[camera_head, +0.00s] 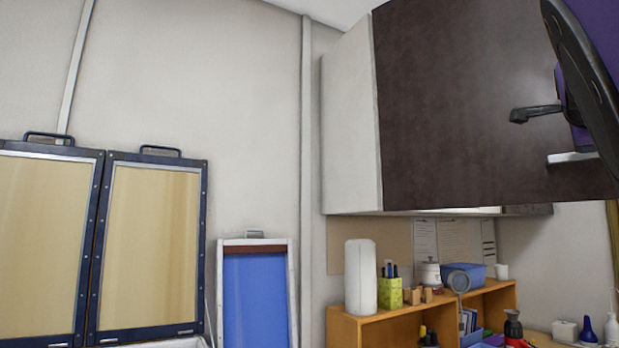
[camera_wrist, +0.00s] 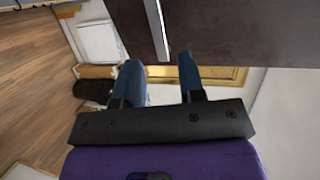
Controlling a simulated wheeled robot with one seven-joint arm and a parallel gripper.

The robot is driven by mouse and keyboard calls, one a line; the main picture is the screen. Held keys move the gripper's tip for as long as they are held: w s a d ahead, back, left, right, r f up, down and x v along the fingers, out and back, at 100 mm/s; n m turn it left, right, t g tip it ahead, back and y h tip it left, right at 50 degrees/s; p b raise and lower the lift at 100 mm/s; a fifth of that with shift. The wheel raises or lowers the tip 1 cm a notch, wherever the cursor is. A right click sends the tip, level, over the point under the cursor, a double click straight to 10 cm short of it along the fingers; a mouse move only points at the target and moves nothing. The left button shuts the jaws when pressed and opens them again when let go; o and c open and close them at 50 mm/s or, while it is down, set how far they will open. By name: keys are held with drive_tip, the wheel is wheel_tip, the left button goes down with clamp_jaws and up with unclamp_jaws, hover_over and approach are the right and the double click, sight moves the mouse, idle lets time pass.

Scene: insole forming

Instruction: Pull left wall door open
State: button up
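The left wall door (camera_head: 470,110) is a dark brown panel on the wall cabinet (camera_head: 350,130), at the upper right of the head view. Its lower edge rises to the right and reaches past the cabinet's underside, so it appears swung partly out; the inside is hidden. A pale metal handle (camera_head: 572,158) sits near its lower right. My gripper (camera_wrist: 158,62) is open; its two blue fingers stand apart in the wrist view. The handle's end (camera_wrist: 157,35) shows between the fingertips, and I cannot tell whether they touch it. The door also fills the top of the wrist view (camera_wrist: 235,30).
An orange shelf (camera_head: 395,318) with a white roll (camera_head: 360,278), pens and bins stands below the cabinet. Two framed panels (camera_head: 148,250) and a blue-faced board (camera_head: 255,295) stand at the left. The wall left of the cabinet is bare. Wood floor (camera_wrist: 30,90) shows below.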

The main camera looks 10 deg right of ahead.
sight(587, 155)
drive_tip(key=x, duration=0.9)
drive_tip(key=shift+w+d+f, duration=0.1)
drive_tip(key=shift+d+f, duration=0.15)
drive_tip(key=shift+f, duration=0.05)
clamp_jaws()
